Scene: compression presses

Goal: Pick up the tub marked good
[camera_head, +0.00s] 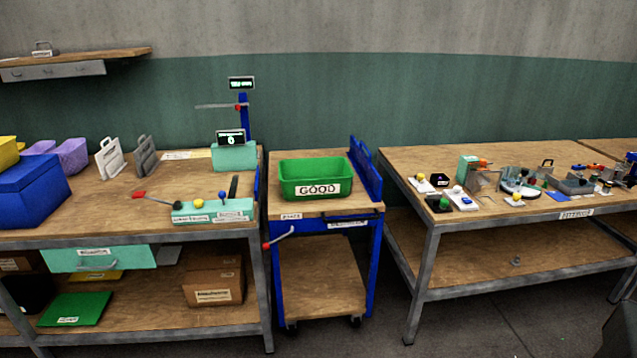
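A green tub (290,189) with a white label reading GOOD stands upright on the wooden top of a small blue-framed cart (318,206) in the middle of the view. Its rim is open at the top, and its inside looks empty. Nothing touches the tub from above. My gripper does not show in the head view.
A left bench (100,223) carries a teal control box (212,212), a display post (243,115) and a blue bin (30,190). A right bench (480,221) holds several small parts. A blue upright panel (366,170) borders the tub's right side. Floor shows between cart and right bench.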

